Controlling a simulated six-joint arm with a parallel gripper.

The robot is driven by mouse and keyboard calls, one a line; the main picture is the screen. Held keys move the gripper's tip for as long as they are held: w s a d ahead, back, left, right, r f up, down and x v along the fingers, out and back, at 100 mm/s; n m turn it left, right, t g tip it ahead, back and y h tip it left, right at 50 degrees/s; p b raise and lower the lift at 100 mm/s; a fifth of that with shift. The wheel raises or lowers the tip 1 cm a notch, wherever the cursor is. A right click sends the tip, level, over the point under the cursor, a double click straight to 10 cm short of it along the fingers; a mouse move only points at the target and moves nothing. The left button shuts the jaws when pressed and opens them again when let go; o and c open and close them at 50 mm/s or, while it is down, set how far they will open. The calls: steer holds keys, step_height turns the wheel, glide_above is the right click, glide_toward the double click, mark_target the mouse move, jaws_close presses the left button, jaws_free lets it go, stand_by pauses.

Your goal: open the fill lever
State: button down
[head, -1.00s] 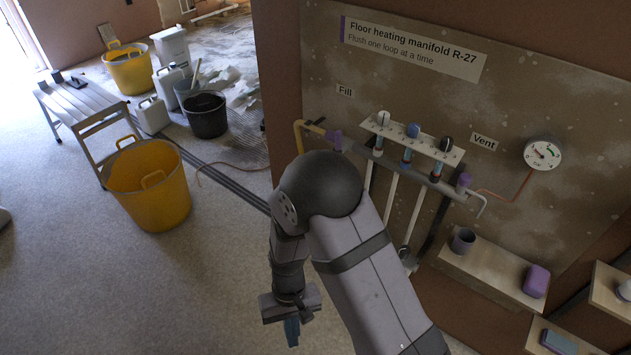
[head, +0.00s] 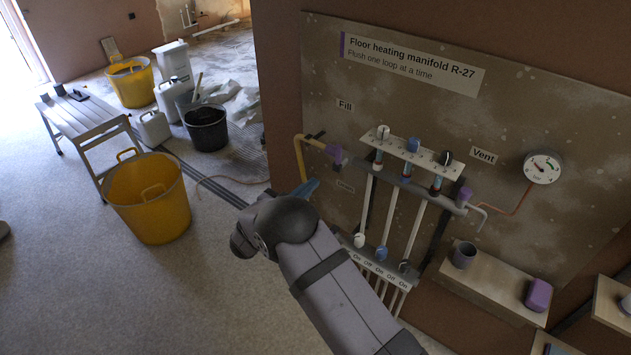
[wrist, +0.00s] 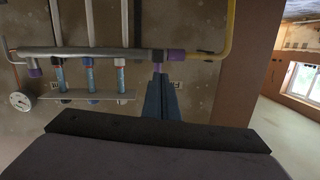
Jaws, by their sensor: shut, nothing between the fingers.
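The fill lever (head: 315,135) is a small dark handle on the yellow pipe (head: 297,160), below and left of the Fill label (head: 345,104). A purple fitting (head: 335,152) joins this pipe to the manifold. My gripper (head: 313,184) has blue fingers and is shut and empty. In the head view it appears below the lever and apart from it. In the wrist view the panel is upside down. There the shut fingers (wrist: 160,78) reach up towards the purple fitting (wrist: 175,55) and partly cover the Fill label; the small dark lever (wrist: 206,52) shows to their right.
The manifold carries several flow gauges (head: 413,146) and valve knobs (head: 381,254). A round pressure gauge (head: 542,167) is at the right. A yellow bucket (head: 150,200) stands on the floor at left.

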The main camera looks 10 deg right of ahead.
mark_target(340, 158)
steer(key=r, duration=0.1)
steer(key=d+r+h, duration=0.1)
steer(key=s+r+h, duration=0.1)
steer(key=shift+s+d, duration=0.1)
steer(key=shift+d, duration=0.15)
steer(key=shift+d, duration=0.1)
steer(key=b+x, duration=0.2)
steer(key=x, duration=0.8)
steer(key=shift+f, duration=0.15)
steer(key=shift+b+x, duration=0.45)
steer(key=shift+x, duration=0.45)
steer(key=shift+w+a, duration=0.2)
